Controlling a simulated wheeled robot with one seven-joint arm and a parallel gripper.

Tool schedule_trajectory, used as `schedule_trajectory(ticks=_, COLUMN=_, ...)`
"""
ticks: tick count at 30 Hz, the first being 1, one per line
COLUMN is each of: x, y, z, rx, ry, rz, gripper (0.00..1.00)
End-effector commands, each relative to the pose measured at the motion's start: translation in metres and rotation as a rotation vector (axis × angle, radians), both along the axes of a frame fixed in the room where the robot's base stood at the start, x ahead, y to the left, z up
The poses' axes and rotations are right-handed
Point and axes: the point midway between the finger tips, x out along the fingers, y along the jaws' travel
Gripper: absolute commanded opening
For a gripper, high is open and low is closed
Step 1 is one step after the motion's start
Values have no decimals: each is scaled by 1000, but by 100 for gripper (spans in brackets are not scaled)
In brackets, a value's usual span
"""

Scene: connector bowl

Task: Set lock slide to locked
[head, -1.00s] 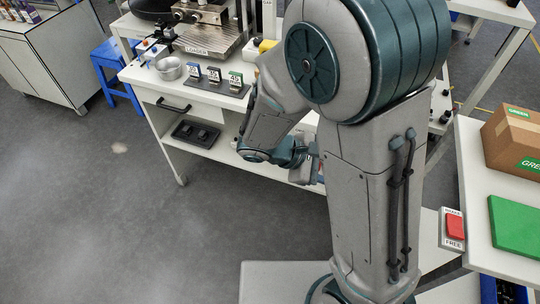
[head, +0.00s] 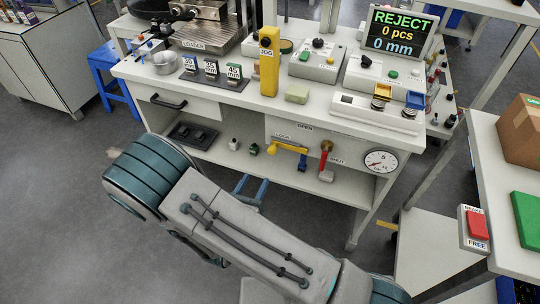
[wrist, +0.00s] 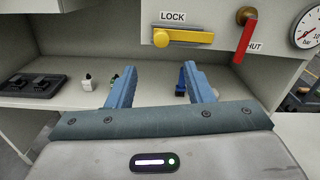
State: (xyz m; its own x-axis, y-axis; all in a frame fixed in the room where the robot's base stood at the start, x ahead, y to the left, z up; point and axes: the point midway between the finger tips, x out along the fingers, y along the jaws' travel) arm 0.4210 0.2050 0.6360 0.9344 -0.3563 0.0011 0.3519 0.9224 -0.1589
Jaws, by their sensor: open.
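The yellow lock slide (head: 290,149) sits on the front panel under the bench, below a LOCK label (head: 283,137). In the wrist view the slide (wrist: 188,38) is a horizontal yellow bar with a round knob at its left end, just under the LOCK label (wrist: 172,17). My gripper (head: 252,184) is open and empty, in front of and below the slide. In the wrist view my gripper (wrist: 158,74) points at the lower shelf opening, its blue fingers apart and clear of the slide.
A red lever (head: 325,160) beside a SHUT label hangs right of the slide, with a pressure gauge (head: 380,161) further right. Small parts (head: 252,149) and a black tray (head: 194,135) lie on the lower shelf (wrist: 60,97). A drawer (head: 180,108) is at left.

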Motion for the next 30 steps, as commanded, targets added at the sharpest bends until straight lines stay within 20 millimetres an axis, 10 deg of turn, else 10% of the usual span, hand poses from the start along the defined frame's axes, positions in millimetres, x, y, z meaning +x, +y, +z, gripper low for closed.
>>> schedule_trajectory(ticks=15, x=95, y=-39, z=0, rx=2, ry=-1, rz=-7, gripper=47)
schedule_trajectory(ticks=30, x=113, y=-45, z=1, rx=1, ry=0, rz=-4, gripper=47)
